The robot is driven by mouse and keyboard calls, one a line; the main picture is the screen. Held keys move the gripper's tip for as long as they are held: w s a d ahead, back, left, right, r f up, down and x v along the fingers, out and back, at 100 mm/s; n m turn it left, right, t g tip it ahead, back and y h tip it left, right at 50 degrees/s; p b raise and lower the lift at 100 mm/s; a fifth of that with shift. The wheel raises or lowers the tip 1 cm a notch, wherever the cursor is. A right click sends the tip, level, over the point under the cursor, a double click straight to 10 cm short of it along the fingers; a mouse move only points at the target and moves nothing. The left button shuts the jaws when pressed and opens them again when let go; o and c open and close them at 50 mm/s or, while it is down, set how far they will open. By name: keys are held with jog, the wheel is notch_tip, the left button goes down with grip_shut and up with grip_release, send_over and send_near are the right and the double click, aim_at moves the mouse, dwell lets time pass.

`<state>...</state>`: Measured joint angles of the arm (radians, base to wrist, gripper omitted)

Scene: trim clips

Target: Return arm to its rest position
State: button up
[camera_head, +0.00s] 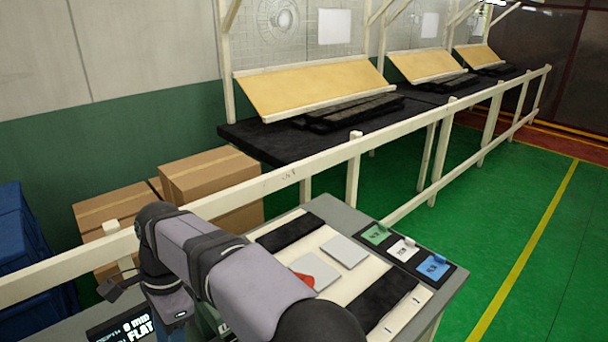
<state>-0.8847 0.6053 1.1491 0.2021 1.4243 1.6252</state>
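My arm runs from the bottom edge up and left to a dark joint, then bends down. Its fingertips do not show in the picture, so I cannot see what they hold, if anything. On the grey worktable (452,290), a black holder carries a green clip (377,233), a white clip (404,248) and a blue clip (433,266). A pale square plate (344,251) lies on the white surface. A second pale plate (318,273) is partly hidden by my arm, with a red piece (303,279) at its left edge.
A white rail (354,150) runs behind the worktable. Cardboard boxes (208,178) and blue bins (20,240) stand at the left. A display reading "FLAT" (125,330) sits at the bottom left. Black benches (270,140) stand beyond the rail. Green floor (500,200) is open at the right.

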jog(key=w+d+r+n+t+p, duration=0.1)
jog(key=d+n+p, duration=0.1)
jog(key=d, duration=1.2)
jog(key=w+d+r+n+p, duration=0.1)
jog(key=w+d+p, duration=0.15)
jog(key=d, duration=1.05)
jog(key=s+d+f+n+b, duration=0.2)
jog(key=s+d+f+n, duration=0.1)
jog(key=d+f, duration=0.3)
jog(key=s+d+f+n+t+h+b, duration=0.1)
jog(key=s+d+f+n+b, duration=0.1)
jog(key=s+d+f, duration=0.4)
jog(key=shift+d+f+n, duration=0.4)
jog(key=shift+d+f, duration=0.2)
jog(key=shift+d, duration=0.65)
